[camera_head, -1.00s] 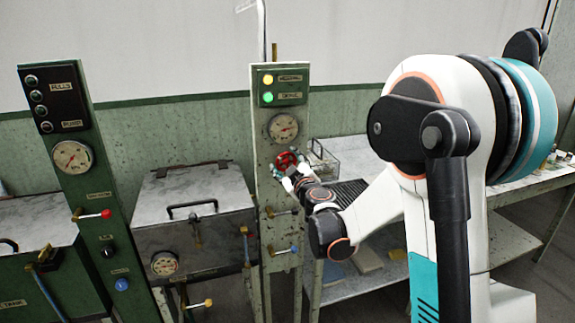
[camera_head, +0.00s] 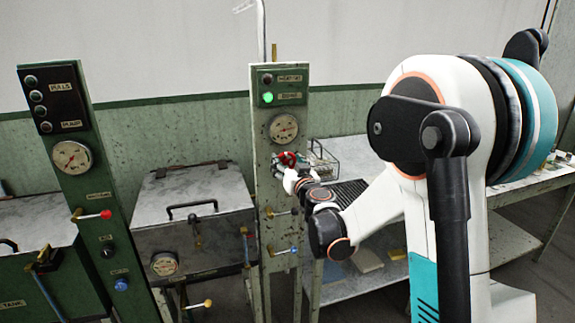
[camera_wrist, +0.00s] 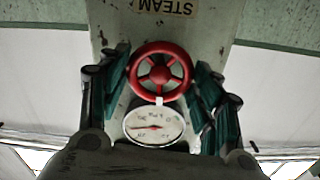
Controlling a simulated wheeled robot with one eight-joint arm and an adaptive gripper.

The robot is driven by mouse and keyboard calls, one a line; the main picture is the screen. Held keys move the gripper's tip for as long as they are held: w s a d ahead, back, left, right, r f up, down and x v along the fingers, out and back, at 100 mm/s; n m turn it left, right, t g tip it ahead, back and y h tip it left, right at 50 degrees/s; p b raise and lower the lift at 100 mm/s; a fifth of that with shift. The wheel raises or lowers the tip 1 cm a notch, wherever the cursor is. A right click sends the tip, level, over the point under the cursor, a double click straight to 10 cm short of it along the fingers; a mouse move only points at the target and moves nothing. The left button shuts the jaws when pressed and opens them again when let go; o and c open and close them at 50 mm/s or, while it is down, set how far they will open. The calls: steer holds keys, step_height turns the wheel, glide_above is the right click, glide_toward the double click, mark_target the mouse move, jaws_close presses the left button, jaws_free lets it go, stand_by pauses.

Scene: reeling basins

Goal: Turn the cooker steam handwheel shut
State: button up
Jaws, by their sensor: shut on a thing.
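The red steam handwheel (camera_head: 287,157) is on the narrow pale panel, below a round gauge (camera_head: 283,127). My gripper (camera_head: 284,164) is at the wheel and partly hides it in the head view. In the wrist view the red wheel (camera_wrist: 160,50), with spokes and a hub, sits between the teal and black fingers of my gripper (camera_wrist: 162,76). The fingers are shut on the wheel's rim from both sides. An upside-down STEAM label (camera_wrist: 165,6) and the gauge (camera_wrist: 155,127) also show there.
A green lamp (camera_head: 268,98) glows on the panel's top plate; the lamp above it (camera_head: 268,79) is dark. Lever valves (camera_head: 284,251) stick out below. A lidded metal basin (camera_head: 193,235) stands left, and a table with a wire basket (camera_head: 323,163) stands right.

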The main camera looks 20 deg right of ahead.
steer(key=shift+m, duration=0.4)
steer(key=o, duration=1.1)
steer(key=shift+c, duration=0.2)
steer(key=s, duration=1.2)
